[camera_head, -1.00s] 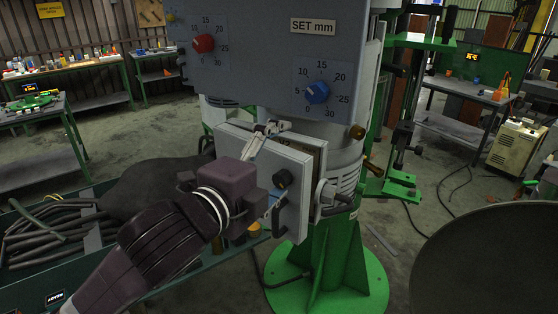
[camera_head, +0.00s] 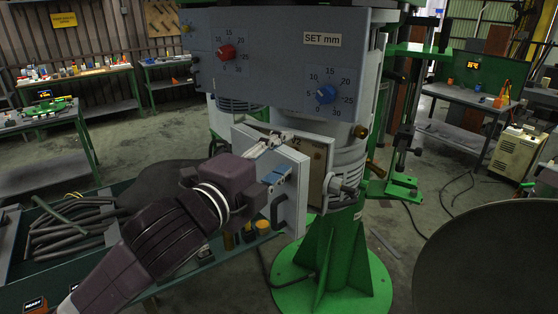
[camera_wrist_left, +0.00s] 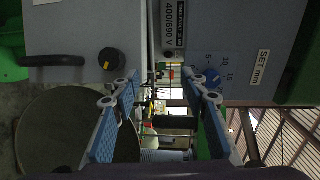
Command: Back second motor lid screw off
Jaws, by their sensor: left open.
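The grey motor lid (camera_head: 291,208) stands on the front of the motor box (camera_head: 316,165), with a gap showing between lid and box on the right. It carries a black handle and a black knob-like screw (camera_wrist_left: 111,60), both clear in the left wrist view. My left gripper (camera_head: 279,157) is in front of the lid in the head view and covers part of it. In the wrist view its two blue fingers (camera_wrist_left: 162,93) are spread, with nothing between them. The black knob lies outside them, just beyond the left fingertip. My right gripper is not in view.
The disperser's control panel with a red knob (camera_head: 227,52) and a blue knob (camera_head: 326,94) overhangs the lid. The green column base (camera_head: 335,265) is below. A bin of dark hoses (camera_head: 70,232) stands at left, and a large dark round surface (camera_head: 490,255) at lower right.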

